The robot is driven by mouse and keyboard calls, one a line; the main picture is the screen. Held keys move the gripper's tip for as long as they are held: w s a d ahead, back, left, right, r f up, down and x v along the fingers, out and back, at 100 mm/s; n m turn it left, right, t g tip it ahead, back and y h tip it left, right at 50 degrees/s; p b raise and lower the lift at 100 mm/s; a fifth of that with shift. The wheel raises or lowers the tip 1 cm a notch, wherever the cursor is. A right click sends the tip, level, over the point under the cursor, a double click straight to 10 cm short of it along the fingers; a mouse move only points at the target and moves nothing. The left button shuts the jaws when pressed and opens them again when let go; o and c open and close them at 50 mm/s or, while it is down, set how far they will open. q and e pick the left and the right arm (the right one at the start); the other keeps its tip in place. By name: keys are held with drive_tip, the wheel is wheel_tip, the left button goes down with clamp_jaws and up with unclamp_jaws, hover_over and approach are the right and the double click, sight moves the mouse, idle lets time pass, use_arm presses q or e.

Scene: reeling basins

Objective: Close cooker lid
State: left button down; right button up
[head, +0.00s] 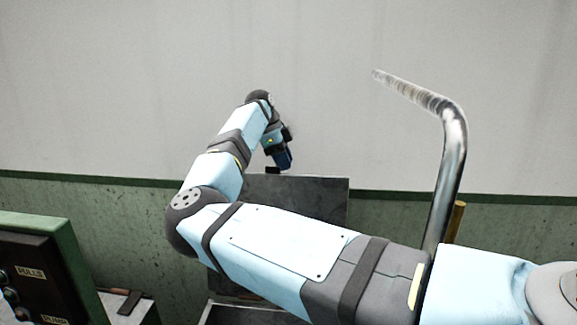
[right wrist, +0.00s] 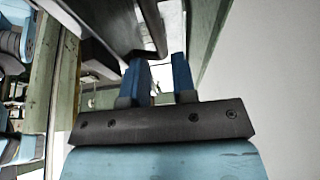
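The cooker lid (head: 315,190) is a dark grey metal panel standing upright against the green lower wall, behind my right arm. My arm hides much of its lower part. My right gripper (head: 279,162) is at the lid's upper edge, left of its middle. In the right wrist view, the two blue fingers of the gripper (right wrist: 161,72) are apart with a gap between them. The dark lid (right wrist: 112,22) shows just beyond the fingertips, its edge close to the gap; I cannot tell if they touch. The cooker's rim (head: 245,309) shows low in the head view. My left gripper is not in view.
A bent metal pipe (head: 452,160) rises at the right, beside my arm. A green control box (head: 40,255) with a dark labelled panel stands at the lower left. A pale surface (head: 130,308) is next to it. The wall above the lid is bare.

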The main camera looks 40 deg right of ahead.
drive_tip(key=shift+p+x, duration=0.3)
drive_tip(key=shift+x, duration=1.35)
clamp_jaws()
